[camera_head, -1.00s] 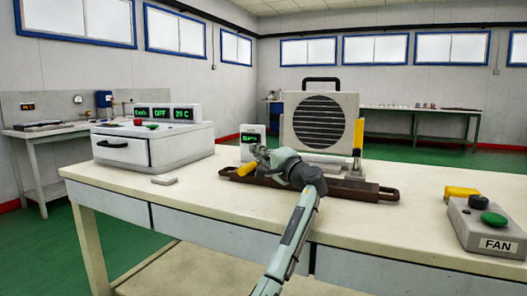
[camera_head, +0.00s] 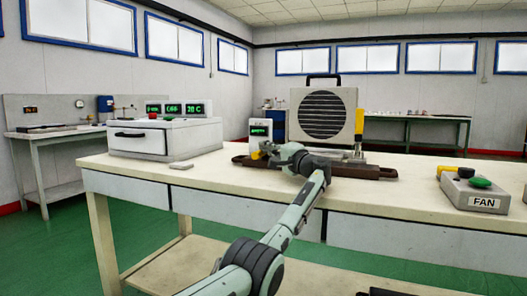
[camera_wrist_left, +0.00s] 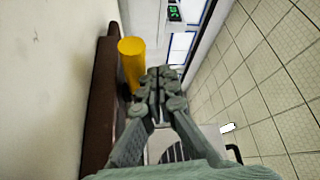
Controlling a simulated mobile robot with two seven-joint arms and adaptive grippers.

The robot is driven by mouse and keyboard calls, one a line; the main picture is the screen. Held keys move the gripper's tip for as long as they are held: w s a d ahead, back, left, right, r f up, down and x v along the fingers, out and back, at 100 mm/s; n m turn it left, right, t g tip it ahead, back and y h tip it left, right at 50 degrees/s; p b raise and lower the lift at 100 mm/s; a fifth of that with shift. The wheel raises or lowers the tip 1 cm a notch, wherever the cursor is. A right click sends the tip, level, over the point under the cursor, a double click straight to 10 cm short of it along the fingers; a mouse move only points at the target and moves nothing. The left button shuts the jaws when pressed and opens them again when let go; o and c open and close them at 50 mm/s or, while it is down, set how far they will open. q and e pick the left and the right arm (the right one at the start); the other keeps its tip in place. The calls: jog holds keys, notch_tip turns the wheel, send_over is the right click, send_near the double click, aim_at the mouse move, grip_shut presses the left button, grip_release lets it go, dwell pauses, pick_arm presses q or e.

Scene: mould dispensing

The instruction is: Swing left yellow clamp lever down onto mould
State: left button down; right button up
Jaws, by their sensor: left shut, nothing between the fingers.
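The left yellow clamp lever (camera_head: 256,151) shows as a short yellow piece at the left end of the brown mould base (camera_head: 372,172) on the bench. In the left wrist view the lever (camera_wrist_left: 131,66) is a yellow cylinder close beside the fingers; I cannot tell whether they touch. My left gripper (camera_head: 268,149) is shut and empty at the lever, and its fingers (camera_wrist_left: 155,82) are together in the wrist view. The right yellow clamp lever (camera_head: 359,121) stands upright. My gripper and wrist hide much of the mould. My right gripper is not in view.
A fan unit (camera_head: 350,112) stands behind the mould. A white box with a drawer and displays (camera_head: 165,138) is at the left. A FAN button box (camera_head: 475,191) with a yellow piece is at the right. The bench front (camera_head: 225,175) is mostly clear.

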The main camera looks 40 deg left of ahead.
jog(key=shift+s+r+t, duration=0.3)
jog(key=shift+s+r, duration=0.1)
pick_arm(q)
jog(key=v, duration=0.7)
jog(key=shift+s+d, duration=0.15)
jog(key=shift+d, duration=0.05)
dwell(0.5)
